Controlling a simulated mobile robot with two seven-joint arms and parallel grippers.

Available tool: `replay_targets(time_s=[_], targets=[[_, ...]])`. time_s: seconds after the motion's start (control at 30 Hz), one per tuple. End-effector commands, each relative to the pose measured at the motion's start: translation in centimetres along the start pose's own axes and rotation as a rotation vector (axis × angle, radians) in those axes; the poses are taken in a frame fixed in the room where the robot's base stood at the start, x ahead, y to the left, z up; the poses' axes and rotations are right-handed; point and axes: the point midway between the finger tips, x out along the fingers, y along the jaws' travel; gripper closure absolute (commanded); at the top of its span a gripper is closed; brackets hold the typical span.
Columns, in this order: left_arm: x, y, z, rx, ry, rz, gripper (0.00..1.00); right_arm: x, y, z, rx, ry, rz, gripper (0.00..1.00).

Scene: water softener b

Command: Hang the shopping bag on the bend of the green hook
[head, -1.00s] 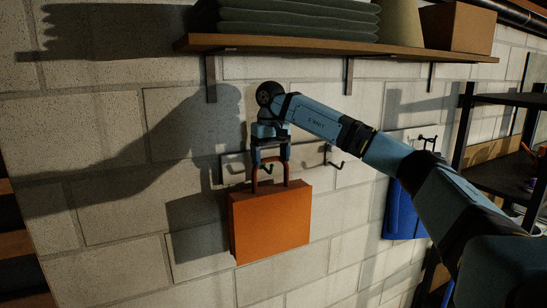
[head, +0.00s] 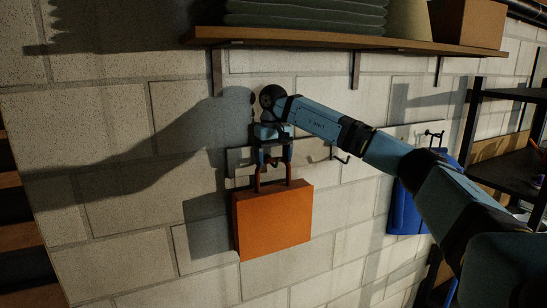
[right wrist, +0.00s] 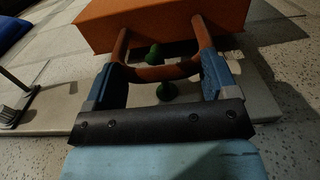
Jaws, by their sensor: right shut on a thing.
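The orange shopping bag (head: 272,224) hangs upright against the block wall in the head view. My right gripper (head: 272,160) is above it, shut on its orange-brown handle (head: 287,172). In the right wrist view, the handle (right wrist: 160,73) spans between the two blue fingers of the gripper (right wrist: 163,80). The green hook (right wrist: 164,91) shows there, with green parts on both sides of the handle's crossbar. I cannot tell whether the handle rests on the bend. In the head view the gripper and handle largely hide this hook. My left gripper is out of view.
A pale hook board (head: 238,160) is on the wall, with a dark hook (head: 342,157) to the right. A blue bag (head: 405,210) hangs further right. A wooden shelf (head: 330,40) is above, and a black rack (head: 500,170) stands right.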

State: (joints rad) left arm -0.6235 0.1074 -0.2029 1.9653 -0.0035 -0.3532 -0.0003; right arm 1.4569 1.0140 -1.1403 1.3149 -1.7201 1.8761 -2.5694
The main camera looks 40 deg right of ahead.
Motion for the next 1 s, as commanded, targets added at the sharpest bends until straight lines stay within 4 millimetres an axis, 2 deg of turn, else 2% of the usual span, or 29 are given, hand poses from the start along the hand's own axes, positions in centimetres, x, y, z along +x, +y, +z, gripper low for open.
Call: replay_targets(time_s=[0.33, 0.37, 0.43, 0.73, 0.87, 1.0], targets=[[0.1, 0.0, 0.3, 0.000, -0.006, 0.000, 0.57, -0.1, 0.0, 0.0, 0.000, 0.001, -0.001, 0.70], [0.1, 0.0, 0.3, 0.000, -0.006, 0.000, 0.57, -0.1, 0.0, 0.0, 0.000, 0.001, -0.001, 0.16], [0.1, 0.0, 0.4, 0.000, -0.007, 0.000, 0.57, -0.1, 0.0, 0.0, 0.000, 0.000, 0.000, 0.00], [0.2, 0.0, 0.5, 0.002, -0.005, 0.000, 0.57, -0.3, 0.0, 0.0, 0.000, 0.001, 0.000, 0.00], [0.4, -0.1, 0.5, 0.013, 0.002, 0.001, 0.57, -2.0, 0.0, 0.0, 0.000, 0.003, -0.002, 0.00], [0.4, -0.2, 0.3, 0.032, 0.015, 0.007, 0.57, -4.5, -0.1, 0.0, -0.001, 0.003, -0.001, 0.00]])
